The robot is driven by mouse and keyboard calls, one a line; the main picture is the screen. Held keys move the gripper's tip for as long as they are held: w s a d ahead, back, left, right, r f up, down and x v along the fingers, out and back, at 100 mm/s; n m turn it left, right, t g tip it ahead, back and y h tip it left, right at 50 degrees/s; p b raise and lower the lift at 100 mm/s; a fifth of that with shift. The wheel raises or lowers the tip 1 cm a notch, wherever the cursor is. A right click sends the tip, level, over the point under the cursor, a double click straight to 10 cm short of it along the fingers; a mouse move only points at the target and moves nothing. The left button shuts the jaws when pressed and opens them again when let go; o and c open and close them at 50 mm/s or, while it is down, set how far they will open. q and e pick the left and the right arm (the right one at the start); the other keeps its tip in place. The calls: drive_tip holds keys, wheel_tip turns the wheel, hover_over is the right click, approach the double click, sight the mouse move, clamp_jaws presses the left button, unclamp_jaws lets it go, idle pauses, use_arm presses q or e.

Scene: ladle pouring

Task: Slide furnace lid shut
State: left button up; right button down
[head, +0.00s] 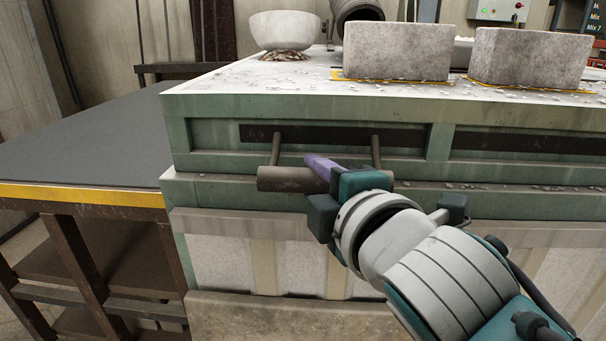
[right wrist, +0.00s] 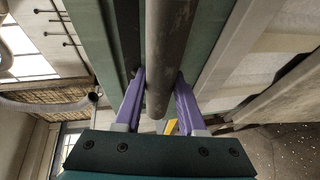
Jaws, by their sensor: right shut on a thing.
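The furnace lid (head: 218,158) is the worn green upper section with a pale top, resting over the furnace body (head: 230,250). A dark round bar handle (head: 282,180) stands out from its front on two posts. My right gripper (head: 318,164) is shut on this handle, its purple fingers around the bar near the middle. In the right wrist view the handle (right wrist: 166,45) runs between the two fingers (right wrist: 160,78). How far the lid is open cannot be told, as no opening shows. My left gripper is in neither view.
Two grey stone blocks (head: 398,53) (head: 530,57) and a pale bowl (head: 284,31) stand on top. A dark table (head: 80,140) with a yellow edge (head: 80,194) is at the left. A control box (head: 497,9) is at the back right.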

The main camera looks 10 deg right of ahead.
drive_tip(key=shift+w+a+r, duration=0.1)
drive_tip(key=shift+a+r, duration=0.15)
drive_tip(key=shift+a, duration=0.1)
drive_tip(key=c, duration=0.9)
unclamp_jaws()
drive_tip(key=o, duration=0.4)
drive_tip(key=shift+d+f, duration=0.1)
drive_tip(key=shift+f, duration=0.1)
drive_tip(key=p+v, duration=0.1)
drive_tip(key=v, duration=0.9)
